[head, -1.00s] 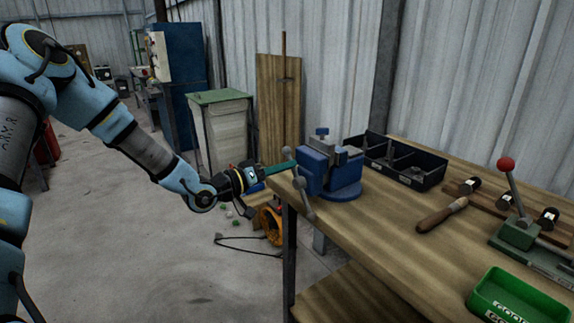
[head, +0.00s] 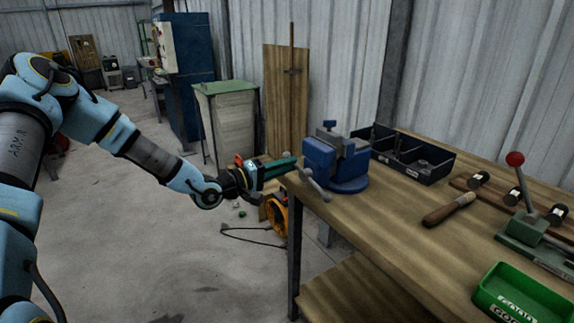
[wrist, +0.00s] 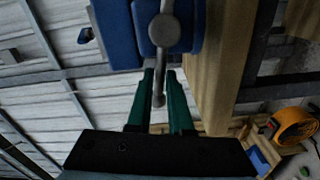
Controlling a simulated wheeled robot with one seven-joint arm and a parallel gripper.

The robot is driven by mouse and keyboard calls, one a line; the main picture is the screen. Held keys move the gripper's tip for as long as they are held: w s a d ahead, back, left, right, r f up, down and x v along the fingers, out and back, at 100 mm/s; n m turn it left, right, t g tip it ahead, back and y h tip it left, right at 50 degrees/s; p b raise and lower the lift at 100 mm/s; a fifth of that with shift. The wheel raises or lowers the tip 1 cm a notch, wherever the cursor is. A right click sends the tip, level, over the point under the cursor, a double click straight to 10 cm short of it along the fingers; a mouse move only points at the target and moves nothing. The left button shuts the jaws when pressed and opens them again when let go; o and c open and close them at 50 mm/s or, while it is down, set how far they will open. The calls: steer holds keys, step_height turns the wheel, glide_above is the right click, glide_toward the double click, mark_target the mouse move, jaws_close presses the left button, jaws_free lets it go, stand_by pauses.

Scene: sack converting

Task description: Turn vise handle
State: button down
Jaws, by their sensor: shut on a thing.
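The blue bench vise (head: 338,165) stands at the near left corner of the wooden workbench. Its grey bar handle (head: 318,188) slants on the front, with the lower end free and the upper end at my green fingertips. My gripper (head: 294,162) reaches in from the left at the vise's front. In the wrist view, the handle (wrist: 158,98) hangs from the round screw head between the two fingers of my gripper (wrist: 160,76), which is shut on it. The knob end shows between the fingers.
On the workbench (head: 385,225) are a black divided bin (head: 412,158), a wood-handled tool (head: 449,209), a green lever device with a red knob (head: 520,225) and a green tray (head: 525,297). An orange reel (head: 277,216) sits on the floor beside the bench leg.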

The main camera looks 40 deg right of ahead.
steer(key=shift+d, duration=0.1)
stand_by(0.4)
steer(key=c, duration=0.8)
jaws_free()
steer(key=shift+f, duration=0.1)
steer(key=a+b, duration=0.1)
steer(key=a, duration=0.6)
steer(key=a+b, duration=0.1)
steer(key=a, duration=0.2)
steer(key=shift+w+a+b, duration=0.3)
steer(key=shift+a+b, duration=0.05)
steer(key=shift+a, duration=0.05)
